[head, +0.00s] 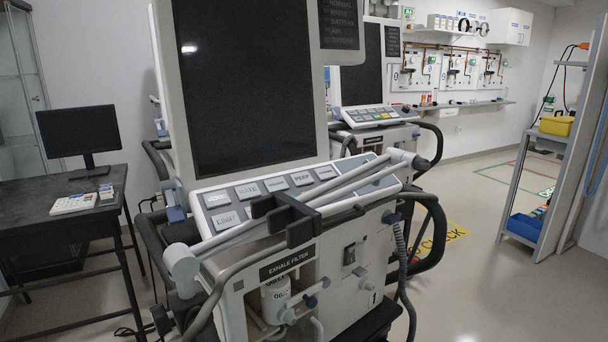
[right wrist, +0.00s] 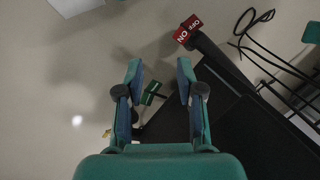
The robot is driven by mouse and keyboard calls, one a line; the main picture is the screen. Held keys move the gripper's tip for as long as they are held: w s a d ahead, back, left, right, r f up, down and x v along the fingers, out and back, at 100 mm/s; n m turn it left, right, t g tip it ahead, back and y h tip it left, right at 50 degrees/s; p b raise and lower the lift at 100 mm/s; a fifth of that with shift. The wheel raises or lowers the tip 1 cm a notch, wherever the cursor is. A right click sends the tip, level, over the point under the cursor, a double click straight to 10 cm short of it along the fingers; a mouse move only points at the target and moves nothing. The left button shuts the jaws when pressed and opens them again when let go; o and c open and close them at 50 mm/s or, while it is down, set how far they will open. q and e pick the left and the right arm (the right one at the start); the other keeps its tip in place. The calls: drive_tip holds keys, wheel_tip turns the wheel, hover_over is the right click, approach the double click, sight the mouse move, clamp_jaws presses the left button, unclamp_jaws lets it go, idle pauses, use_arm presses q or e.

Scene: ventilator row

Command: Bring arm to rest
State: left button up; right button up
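In the head view a white tubular jointed arm (head: 345,190) lies slanted across the front of the near ventilator (head: 160,70), over its button panel (head: 220,199). In the right wrist view my right gripper (right wrist: 160,72) is open and empty above the floor. Neither gripper shows in the head view.
A black table (head: 40,216) with a monitor (head: 76,132) stands at left. A second ventilator (head: 375,117) is behind. A shelf rack (head: 520,190) is at right. Floor at right is free.

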wheel_tip(320, 180, up, 24)
drive_tip(key=p, duration=2)
drive_tip(key=shift+f+p, duration=0.2)
drive_tip(key=shift+p, duration=0.2)
